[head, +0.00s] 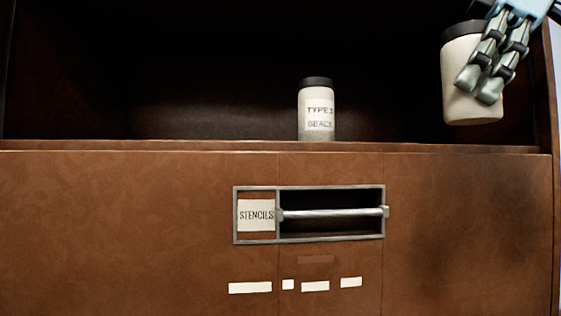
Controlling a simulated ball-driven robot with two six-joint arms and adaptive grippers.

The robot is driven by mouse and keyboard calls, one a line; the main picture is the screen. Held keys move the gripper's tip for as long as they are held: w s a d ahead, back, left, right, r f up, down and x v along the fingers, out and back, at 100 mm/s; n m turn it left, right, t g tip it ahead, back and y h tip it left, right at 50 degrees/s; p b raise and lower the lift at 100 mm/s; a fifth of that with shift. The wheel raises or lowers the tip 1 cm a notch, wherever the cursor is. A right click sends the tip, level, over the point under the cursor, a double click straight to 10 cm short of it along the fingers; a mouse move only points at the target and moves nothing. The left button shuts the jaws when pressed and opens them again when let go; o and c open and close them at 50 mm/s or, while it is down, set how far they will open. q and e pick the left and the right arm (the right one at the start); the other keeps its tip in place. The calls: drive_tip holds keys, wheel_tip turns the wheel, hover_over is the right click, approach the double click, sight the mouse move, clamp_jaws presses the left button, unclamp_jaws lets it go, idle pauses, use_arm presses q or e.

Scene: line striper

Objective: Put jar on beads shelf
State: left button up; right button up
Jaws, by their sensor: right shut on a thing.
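A white jar (461,90) with a black lid is at the upper right, in front of the shelf opening. My right gripper (478,92) is shut on this jar and holds it slightly tilted, its base a little above the shelf's front edge in the picture. A second white jar (318,114) with a black lid stands upright on the shelf; its label reads roughly "TYPE 2 BEADS". The shelf (200,146) is a dark open compartment in a brown cabinet. My left gripper is not in view.
Below the shelf is a brown panel (120,225) with a metal-framed slot, a bar handle (333,213) and a "STENCILS" label (256,215). Several blank white strips are stuck below it. The shelf is clear left of the standing jar, and between the two jars.

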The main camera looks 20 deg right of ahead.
drive_tip(key=shift+s+a+r, duration=0.1)
drive_tip(key=shift+r, duration=0.2)
drive_tip(key=w+d+p, duration=0.1)
drive_tip(key=w+p, duration=0.3)
drive_tip(key=w+d+p, duration=0.1)
drive_tip(key=w+p, duration=0.3)
drive_tip(key=w+d+p, duration=0.2)
drive_tip(key=w+p, duration=0.2)
drive_tip(key=w, duration=0.1)
drive_tip(key=shift+w, duration=0.1)
drive_tip(key=shift+w+d+p, duration=0.15)
drive_tip(key=shift+w+p, duration=0.15)
drive_tip(key=w+p, duration=0.1)
drive_tip(key=w+d+p, duration=0.1)
drive_tip(key=w, duration=0.1)
drive_tip(key=shift+r, duration=0.15)
drive_tip(key=shift+w+f, duration=0.2)
drive_tip(key=shift+f, duration=0.3)
drive_tip(key=shift+w+f, duration=0.2)
drive_tip(key=shift+f, duration=0.3)
drive_tip(key=shift+s+f, duration=0.1)
drive_tip(key=shift+s+d, duration=0.1)
drive_tip(key=shift+s, duration=0.1)
drive_tip(key=o, duration=1.6)
drive_tip(key=shift+w+f, duration=0.1)
